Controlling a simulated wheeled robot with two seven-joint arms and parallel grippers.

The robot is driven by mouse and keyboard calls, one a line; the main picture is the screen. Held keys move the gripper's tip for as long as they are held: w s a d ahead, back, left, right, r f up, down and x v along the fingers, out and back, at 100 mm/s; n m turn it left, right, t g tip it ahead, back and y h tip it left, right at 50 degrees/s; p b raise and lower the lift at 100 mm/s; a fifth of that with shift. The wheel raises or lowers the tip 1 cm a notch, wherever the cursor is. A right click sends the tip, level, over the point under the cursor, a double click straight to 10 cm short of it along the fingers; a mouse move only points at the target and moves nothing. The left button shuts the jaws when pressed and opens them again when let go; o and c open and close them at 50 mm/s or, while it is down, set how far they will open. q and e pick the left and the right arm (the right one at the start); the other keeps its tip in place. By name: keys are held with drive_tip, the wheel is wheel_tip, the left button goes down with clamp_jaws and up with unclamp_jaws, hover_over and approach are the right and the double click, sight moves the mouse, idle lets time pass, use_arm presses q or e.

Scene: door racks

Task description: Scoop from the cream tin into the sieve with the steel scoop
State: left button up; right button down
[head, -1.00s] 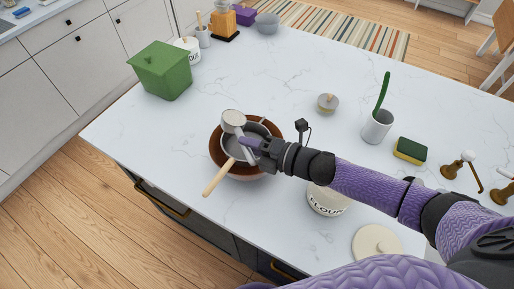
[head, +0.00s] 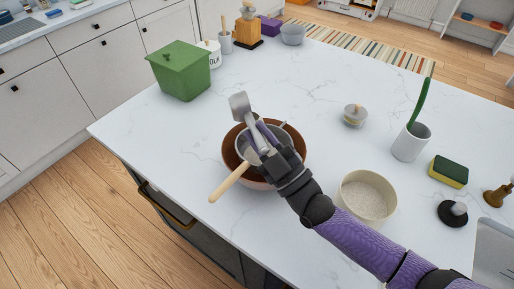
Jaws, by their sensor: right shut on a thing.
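The steel scoop (head: 240,104) is in my right gripper (head: 265,143), which is shut on it over the sieve. The scoop's head points up and to the left, tilted above the far left rim of the bowl. I cannot see whether it holds anything. The sieve (head: 247,151) rests on a brown bowl (head: 230,151), its wooden handle (head: 229,184) pointing to the front left. My gripper hides part of the sieve. The cream tin (head: 350,207) stands open to the right of my right forearm, with pale powder inside. My left gripper is not in view.
A green lidded box (head: 180,72) and a white flour tin (head: 211,52) stand at the back left. A small lidded pot (head: 354,116), a grey cup (head: 410,145) and a sponge (head: 448,171) are to the right. The counter behind the bowl is clear.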

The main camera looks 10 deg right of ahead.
use_arm(q)
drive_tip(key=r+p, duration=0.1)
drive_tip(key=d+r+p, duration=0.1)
drive_tip(key=p, duration=0.1)
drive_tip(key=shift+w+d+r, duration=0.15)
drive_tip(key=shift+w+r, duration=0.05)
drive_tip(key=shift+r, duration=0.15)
use_arm(e)
drive_tip(key=r+m+t+h, duration=0.1)
drive_tip(key=m+h, duration=0.5)
drive_tip(key=m, duration=0.1)
drive_tip(key=d+r+m+t+h, duration=0.1)
drive_tip(key=m+h, duration=0.5)
drive_tip(key=m, duration=0.2)
drive_tip(key=r+m+t+h, duration=0.1)
drive_tip(key=m+h, duration=0.4)
drive_tip(key=m, duration=0.2)
drive_tip(key=shift+w+d+r+t+h, duration=0.15)
drive_tip(key=shift+d+t+h, duration=0.1)
drive_tip(key=shift+t+h, duration=0.15)
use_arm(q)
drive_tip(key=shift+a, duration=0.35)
